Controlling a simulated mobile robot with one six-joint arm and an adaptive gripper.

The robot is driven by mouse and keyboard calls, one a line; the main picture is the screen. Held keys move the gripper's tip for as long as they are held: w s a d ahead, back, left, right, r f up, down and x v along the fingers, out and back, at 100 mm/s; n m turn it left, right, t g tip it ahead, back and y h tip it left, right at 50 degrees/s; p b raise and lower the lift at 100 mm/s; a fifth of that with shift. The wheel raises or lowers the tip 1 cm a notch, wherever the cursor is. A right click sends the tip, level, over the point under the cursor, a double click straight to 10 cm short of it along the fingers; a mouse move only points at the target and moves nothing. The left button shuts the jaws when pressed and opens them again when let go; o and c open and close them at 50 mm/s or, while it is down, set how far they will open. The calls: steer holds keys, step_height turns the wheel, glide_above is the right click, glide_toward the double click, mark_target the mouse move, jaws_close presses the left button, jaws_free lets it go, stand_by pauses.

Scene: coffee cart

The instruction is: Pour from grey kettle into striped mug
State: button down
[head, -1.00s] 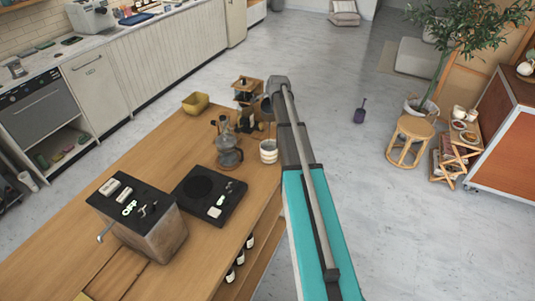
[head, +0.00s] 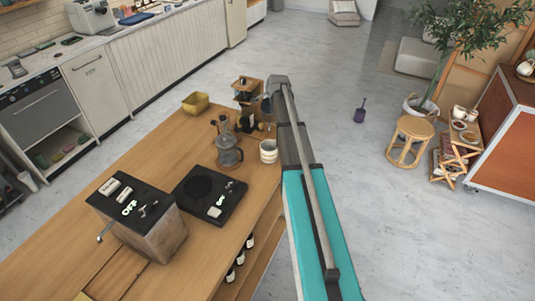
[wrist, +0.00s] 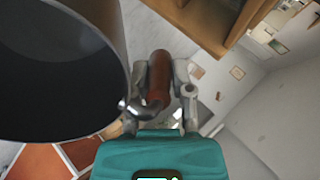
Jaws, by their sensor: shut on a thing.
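The striped mug (head: 268,151) stands upright near the right edge of the wooden counter, pale with darker bands. The grey kettle (wrist: 112,22) fills the left of the wrist view, with a large dark round end facing the camera. My gripper (wrist: 163,75) is shut on its reddish-brown handle (wrist: 158,80). In the head view only a small dark grey part of the kettle (head: 266,103) seems to show beside the end of my arm, behind the mug. The fingers are hidden there. The mug is not visible in the wrist view.
A glass carafe (head: 229,157) stands just left of the mug. A wooden grinder (head: 246,90) is behind it, with a yellow bowl (head: 195,103) to the left. A black hot plate (head: 205,190) and a control box (head: 140,215) lie nearer. Open floor lies to the right.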

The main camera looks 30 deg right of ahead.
steer(key=shift+w+d+f+g, duration=0.15)
steer(key=shift+w+f+g, duration=0.2)
steer(key=shift+f, duration=0.35)
steer(key=shift+s+r, duration=0.3)
steer(key=shift+r, duration=0.25)
stand_by(0.9)
steer(key=shift+a+r, duration=0.2)
steer(key=shift+s+a+r+t, duration=0.1)
steer(key=shift+s+r+t, duration=0.15)
steer(key=shift+r+t, duration=0.35)
stand_by(1.0)
steer(key=shift+f, duration=0.25)
stand_by(1.2)
steer(key=shift+w+d+f+g, duration=0.25)
steer(key=shift+w+f+g, duration=0.15)
steer(key=shift+f+g, duration=0.25)
steer(key=shift+f, duration=0.3)
stand_by(0.4)
